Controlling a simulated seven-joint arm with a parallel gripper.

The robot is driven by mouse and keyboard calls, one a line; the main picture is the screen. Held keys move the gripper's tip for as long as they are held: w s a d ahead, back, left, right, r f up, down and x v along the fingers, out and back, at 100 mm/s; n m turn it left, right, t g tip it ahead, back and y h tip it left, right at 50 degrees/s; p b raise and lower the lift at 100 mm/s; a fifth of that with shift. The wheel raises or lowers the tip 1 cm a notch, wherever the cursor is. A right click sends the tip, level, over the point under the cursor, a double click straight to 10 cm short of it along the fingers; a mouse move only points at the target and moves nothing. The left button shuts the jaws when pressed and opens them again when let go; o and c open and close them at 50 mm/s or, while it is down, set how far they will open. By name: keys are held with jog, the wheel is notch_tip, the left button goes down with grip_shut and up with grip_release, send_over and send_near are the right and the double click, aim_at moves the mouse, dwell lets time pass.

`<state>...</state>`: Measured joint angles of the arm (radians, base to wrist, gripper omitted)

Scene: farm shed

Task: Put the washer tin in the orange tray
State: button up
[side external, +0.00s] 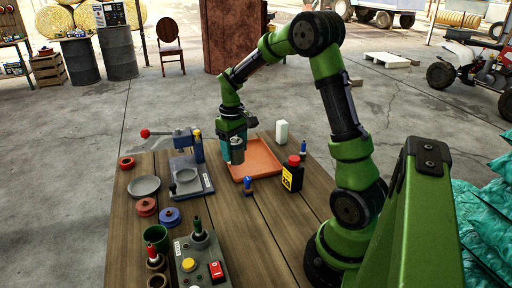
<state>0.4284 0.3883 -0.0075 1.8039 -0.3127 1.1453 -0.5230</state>
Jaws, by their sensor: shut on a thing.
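My gripper (236,145) points down over the left part of the orange tray (268,165). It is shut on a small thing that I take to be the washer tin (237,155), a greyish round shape. The fingers and the tin are small and partly hidden by the gripper body, so the grip is not clear in detail. The tin seems to be at or just above the tray's left side; I cannot tell whether it touches the tray. The visible tray floor is empty.
A black bottle with a red cap (293,175), a blue-topped item (248,185) and a white block (281,132) stand around the tray. A press (190,175), a grey dish (145,187), red and blue round pieces and a switch box (203,265) occupy the table's left.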

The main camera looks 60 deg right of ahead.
jog(key=w+d+r+m, duration=0.1)
jog(key=d+m, duration=0.2)
jog(key=d, duration=1)
send_over(249, 160)
notch_tip(249, 160, down, 9)
jog(key=shift+d, duration=0.15)
jog(key=o, duration=1.1)
jog(key=shift+f, duration=0.15)
jog(key=shift+o, duration=0.2)
